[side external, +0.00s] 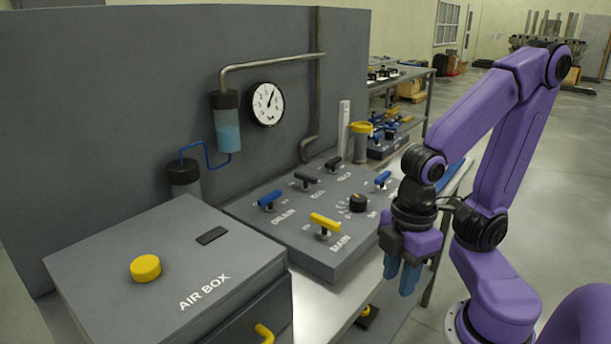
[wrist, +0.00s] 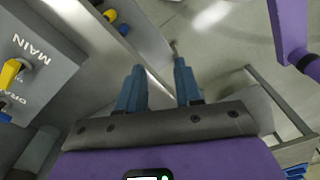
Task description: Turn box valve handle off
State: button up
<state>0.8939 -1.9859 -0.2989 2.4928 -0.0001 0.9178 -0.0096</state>
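The grey air box (side external: 130,235) stands at the lower left of the side view, with "AIR BOX" lettered on its lid. A yellow handle (side external: 264,333) sticks out from its front face, partly cut off by the bottom edge, so its full angle is unclear. A round yellow knob (side external: 146,268) sits on the lid. My gripper (side external: 400,275) hangs well to the right of the box, in front of the valve panel, touching nothing. In the wrist view my gripper (wrist: 158,68) has its two blue fingers apart with nothing between them.
The valve panel (side external: 300,245) carries the yellow MAIN handle (side external: 325,222), a black dial and several blue or black handles. A gauge (side external: 267,104) and pipe are on the grey back wall. Small yellow (wrist: 109,15) and blue things lie below the panel edge. Open floor lies right.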

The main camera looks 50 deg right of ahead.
jog(key=o, duration=1)
jog(key=w, duration=0.1)
jog(key=w+a+r, duration=0.1)
jog(key=w, duration=0.1)
jog(key=shift+w+a+r, duration=0.25)
jog(key=shift+w+a, duration=0.1)
jog(key=shift+a, duration=0.05)
jog(key=shift+o, duration=0.5)
jog(key=w+a+r+n, duration=0.1)
jog(key=w+a+r, duration=0.1)
jog(key=w, duration=0.8)
jog(key=shift+a+r+n+t+h, duration=0.15)
jog(key=shift+r+n+t+h, duration=0.25)
jog(key=shift+r, duration=0.2)
jog(key=w+d+r+n+h, duration=0.1)
jog(key=w+r, duration=0.1)
jog(key=w, duration=0.5)
jog(key=w+d+r, duration=0.1)
jog(key=w+d, duration=0.1)
jog(key=w, duration=0.5)
notch_tip(320, 180, up, 2)
jog(key=n+g+h, duration=0.1)
jog(key=n+h, duration=0.2)
send_over(305, 175)
jog(key=a, duration=0.7)
jog(key=x, duration=1.6)
jog(key=shift+f, duration=0.3)
jog(key=shift+m, duration=0.3)
jog(key=c, duration=0.8)
